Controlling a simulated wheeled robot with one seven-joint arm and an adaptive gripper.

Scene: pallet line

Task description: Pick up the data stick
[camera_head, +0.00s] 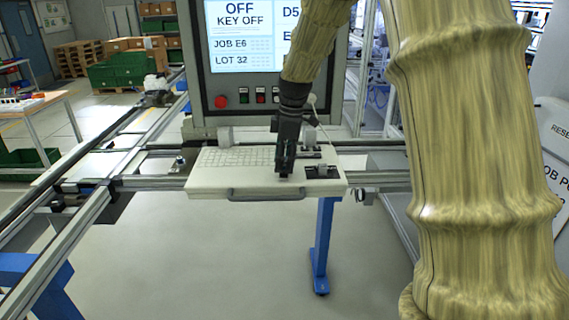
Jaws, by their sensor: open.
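No thing that I can clearly make out as the data stick shows in the head view. It may be hidden behind my gripper or too small to tell. My gripper (284,176) is black and points down, with its tips low over the pale keyboard tray (215,184), right of the keyboard (235,157). It is open, and I see nothing held in it. Just right of the tips, a small dark holder (322,173) with a grey part sits on the tray. Another dark and grey piece (311,152) sits behind it, partly beside my gripper.
A control panel with a lit screen (243,35) and a red button (221,102) stands behind the tray. A dark handle (265,194) runs along the tray's front edge. Metal rails (95,205) lie to the left. Open floor lies in front.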

